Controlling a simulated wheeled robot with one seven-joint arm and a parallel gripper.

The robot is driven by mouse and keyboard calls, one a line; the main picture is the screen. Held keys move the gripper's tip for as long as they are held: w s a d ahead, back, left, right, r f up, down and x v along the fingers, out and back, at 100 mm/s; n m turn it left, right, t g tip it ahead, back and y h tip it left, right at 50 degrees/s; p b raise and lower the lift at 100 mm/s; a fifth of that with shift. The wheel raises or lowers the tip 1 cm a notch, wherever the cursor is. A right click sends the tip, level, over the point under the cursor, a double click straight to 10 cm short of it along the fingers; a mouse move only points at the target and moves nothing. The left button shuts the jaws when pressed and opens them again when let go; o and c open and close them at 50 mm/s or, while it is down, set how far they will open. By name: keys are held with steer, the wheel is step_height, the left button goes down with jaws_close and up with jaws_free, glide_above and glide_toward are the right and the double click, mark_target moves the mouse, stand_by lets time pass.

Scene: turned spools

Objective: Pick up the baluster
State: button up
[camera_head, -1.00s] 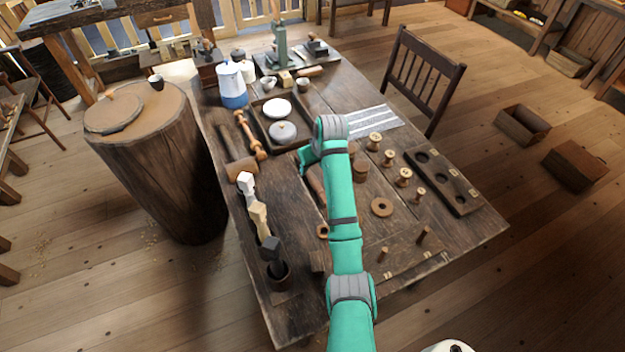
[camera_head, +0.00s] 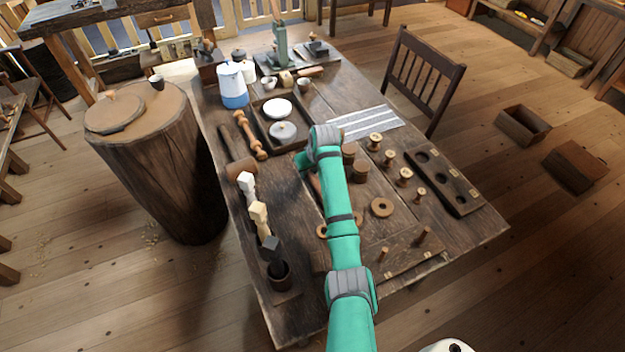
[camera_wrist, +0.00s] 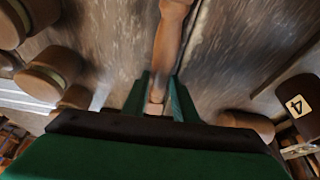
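A slim turned wooden piece, which I take for the baluster, runs down the middle of the wrist view (camera_wrist: 172,40); it is reddish-brown, with a wider top and a narrow lower end. In the head view a short stretch of it shows beside my arm (camera_head: 314,184); the rest is hidden. My gripper (camera_wrist: 161,80) has its two green fingers apart, one on each side of the narrow part. I cannot tell whether they touch it. In the head view my gripper (camera_head: 303,163) is mostly hidden by the wrist.
Several spools (camera_head: 404,177) and a holed board (camera_head: 443,180) lie to the right. A long turned spindle (camera_head: 250,134), a mallet (camera_head: 240,166) and a tray (camera_head: 262,128) lie to the left and behind. A block marked 4 (camera_wrist: 300,100) shows in the wrist view.

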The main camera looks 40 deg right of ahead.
mark_target(310, 171)
jaws_close()
steer(key=shift+r, duration=0.5)
step_height(310, 171, up, 2)
steer(key=shift+r, duration=0.15)
steer(key=s+r, duration=0.2)
steer(key=s+a+r, duration=0.1)
steer(key=s+r, duration=0.1)
steer(key=r, duration=0.1)
steer(key=shift+a, duration=0.1)
steer(key=s+a+r, duration=0.2)
steer(key=s+r, duration=0.2)
steer(key=s, duration=0.5)
steer(key=shift+s+r, duration=0.25)
steer(key=shift+r, duration=0.1)
